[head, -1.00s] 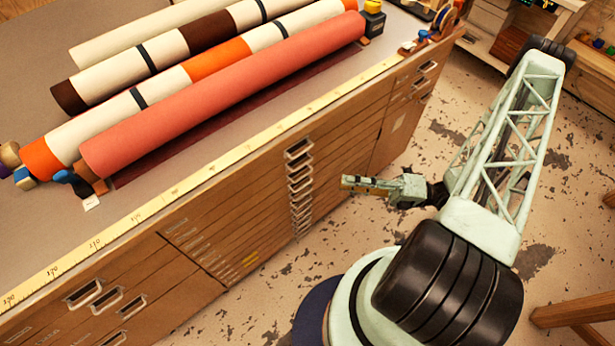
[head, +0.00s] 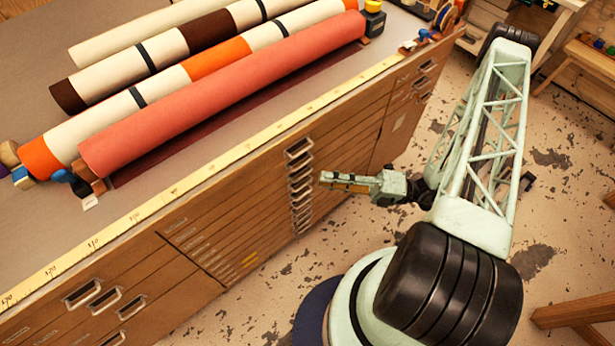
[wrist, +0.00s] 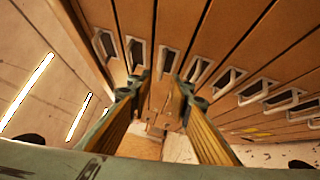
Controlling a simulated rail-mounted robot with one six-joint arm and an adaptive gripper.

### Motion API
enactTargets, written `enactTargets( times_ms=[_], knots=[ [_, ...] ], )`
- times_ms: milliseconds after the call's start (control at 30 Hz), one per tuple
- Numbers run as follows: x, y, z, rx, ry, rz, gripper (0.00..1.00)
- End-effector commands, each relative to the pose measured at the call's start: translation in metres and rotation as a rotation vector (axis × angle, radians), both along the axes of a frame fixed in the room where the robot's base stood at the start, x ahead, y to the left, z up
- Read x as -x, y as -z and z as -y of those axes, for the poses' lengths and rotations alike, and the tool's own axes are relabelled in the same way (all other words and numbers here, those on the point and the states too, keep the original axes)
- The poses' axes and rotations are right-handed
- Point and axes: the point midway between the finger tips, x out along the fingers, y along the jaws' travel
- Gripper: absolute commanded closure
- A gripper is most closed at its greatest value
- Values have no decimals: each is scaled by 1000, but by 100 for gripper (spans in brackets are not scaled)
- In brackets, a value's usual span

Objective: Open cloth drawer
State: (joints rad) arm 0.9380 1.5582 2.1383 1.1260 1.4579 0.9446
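A wooden cabinet (head: 255,205) with many shallow drawers fills the middle of the head view. A column of metal-framed handles (head: 300,188) runs down its front. I cannot tell which drawer is the cloth drawer; the labels are too small to read. My gripper (head: 322,180) is just to the right of the handle column, pointing left at it. In the wrist view my gripper (wrist: 158,92) has its two fingers spread apart with nothing held. One drawer handle (wrist: 167,62) shows beyond and between the fingertips, with other handles on both sides. No contact is visible.
Fabric rolls (head: 225,95) lie on the cabinet top, behind a yellow measuring strip (head: 215,162) along its front edge. More handles (head: 104,297) are at the lower left. A wooden stool or bench (head: 575,315) stands at the lower right. The floor beside the cabinet is mostly clear.

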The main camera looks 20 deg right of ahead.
Motion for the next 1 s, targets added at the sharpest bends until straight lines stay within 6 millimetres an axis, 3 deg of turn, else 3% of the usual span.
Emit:
enactTargets(
  times_ms=[633, 1000],
  knots=[
    [-23, -6, -44, 0, -2, -1, 81],
    [-31, -8, -58, 0, -1, 0, 81]
  ],
)
